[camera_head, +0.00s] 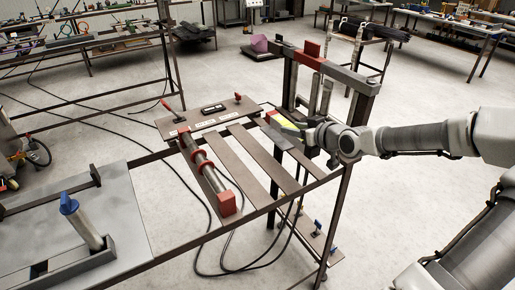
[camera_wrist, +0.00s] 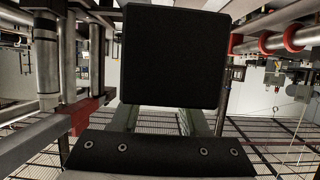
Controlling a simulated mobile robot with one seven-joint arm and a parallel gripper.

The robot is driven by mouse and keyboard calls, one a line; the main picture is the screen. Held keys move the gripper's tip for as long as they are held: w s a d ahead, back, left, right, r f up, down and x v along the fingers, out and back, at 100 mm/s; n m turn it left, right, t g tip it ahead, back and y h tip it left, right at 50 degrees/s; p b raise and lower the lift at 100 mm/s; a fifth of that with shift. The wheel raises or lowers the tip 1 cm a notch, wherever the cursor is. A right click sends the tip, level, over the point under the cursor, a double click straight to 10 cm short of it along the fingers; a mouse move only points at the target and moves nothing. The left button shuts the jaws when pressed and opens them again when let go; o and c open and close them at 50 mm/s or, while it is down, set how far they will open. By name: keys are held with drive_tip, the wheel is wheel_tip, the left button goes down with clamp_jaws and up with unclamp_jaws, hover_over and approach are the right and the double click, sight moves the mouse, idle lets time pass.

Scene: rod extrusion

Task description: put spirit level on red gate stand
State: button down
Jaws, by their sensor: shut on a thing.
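My gripper (camera_head: 307,134) is near the middle of the head view, beside the work frame. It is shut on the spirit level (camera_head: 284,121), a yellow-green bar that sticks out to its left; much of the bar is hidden. The red gate stand (camera_head: 309,57), an upright frame with dark posts and red parts, stands just behind and above my gripper. In the wrist view, upright posts with a red piece (camera_wrist: 88,112) show at left. A large black block fills the middle there, and I cannot tell what it is.
A steel frame with flat slats (camera_head: 240,148) and a red-ended cylinder (camera_head: 205,165) lies left of my gripper. A grey table (camera_head: 125,225) with a blue-capped rod (camera_head: 84,221) is at lower left. Cables lie on the floor. Benches stand behind.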

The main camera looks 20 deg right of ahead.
drive_tip(key=w+a+f+b, duration=0.1)
drive_tip(key=w+a+f, duration=0.1)
drive_tip(key=w, duration=0.1)
drive_tip(key=w+a+f+b, duration=0.1)
drive_tip(key=w+a+f, duration=0.1)
drive_tip(key=w+a+f+b, duration=0.1)
drive_tip(key=w+a+f, duration=0.1)
drive_tip(key=w, duration=0.1)
drive_tip(key=shift+w+a+f, duration=0.35)
drive_tip(key=shift+a, duration=0.05)
wheel_tip(320, 180, down, 4)
drive_tip(key=shift+r+b, duration=0.1)
drive_tip(key=shift+b, duration=0.45)
drive_tip(key=shift+c, duration=2)
unclamp_jaws()
